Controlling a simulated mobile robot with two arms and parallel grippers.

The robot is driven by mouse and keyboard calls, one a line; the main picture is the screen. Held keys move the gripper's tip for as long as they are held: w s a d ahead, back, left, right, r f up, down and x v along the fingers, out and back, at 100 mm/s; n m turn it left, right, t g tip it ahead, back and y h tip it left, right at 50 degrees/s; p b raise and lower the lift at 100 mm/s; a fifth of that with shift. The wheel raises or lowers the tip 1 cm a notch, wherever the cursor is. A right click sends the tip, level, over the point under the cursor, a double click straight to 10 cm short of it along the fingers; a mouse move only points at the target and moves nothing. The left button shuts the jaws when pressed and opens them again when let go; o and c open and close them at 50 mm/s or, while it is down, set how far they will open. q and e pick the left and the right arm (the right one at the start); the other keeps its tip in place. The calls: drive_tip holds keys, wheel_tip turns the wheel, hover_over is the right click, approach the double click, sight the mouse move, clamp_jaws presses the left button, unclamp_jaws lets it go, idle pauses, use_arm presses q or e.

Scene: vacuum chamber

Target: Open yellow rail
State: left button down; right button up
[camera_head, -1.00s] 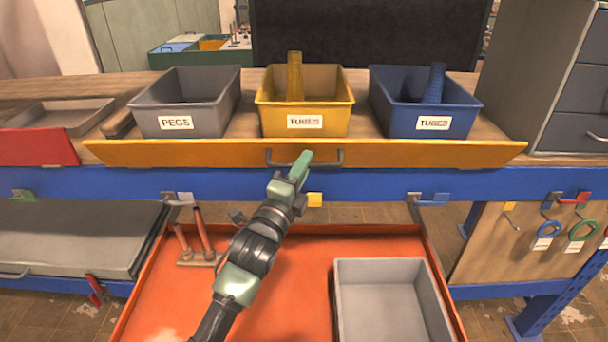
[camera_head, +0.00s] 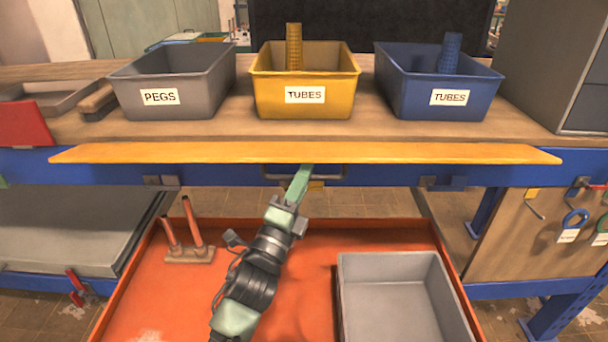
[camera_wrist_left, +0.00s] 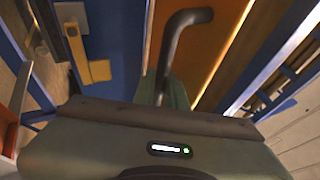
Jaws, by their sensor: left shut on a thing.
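The yellow rail (camera_head: 200,153) is a long orange-yellow bar along the front of the workbench, in front of the bins. In the head view it shows as a narrow strip, with its grey handle (camera_head: 335,173) just below it. My left gripper (camera_head: 303,175) reaches up from below and is shut on the handle. In the left wrist view the bent grey handle (camera_wrist_left: 178,40) runs down between the fingers, beside the orange face of the rail (camera_wrist_left: 212,35). My fingers partly hide the handle. My right gripper is in neither view.
A grey PEGS bin (camera_head: 200,98), a yellow TUBES bin (camera_head: 270,95) and a blue TUBES bin (camera_head: 400,92) stand on the bench behind the rail. Below is a red tray (camera_head: 120,305) with a grey box (camera_head: 350,300) and a small red-pegged stand (camera_head: 190,250).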

use_arm(q)
drive_tip(key=shift+w+f+b, duration=0.1)
drive_tip(key=shift+f+b, duration=0.2)
drive_tip(key=shift+f, duration=0.1)
idle(0.3)
drive_tip(key=c, duration=1.5)
unclamp_jaws()
drive_tip(key=shift+o, duration=0.2)
drive_tip(key=v, duration=0.7)
drive_tip(key=shift+f+b, duration=0.35)
drive_tip(key=shift+a+f, duration=0.1)
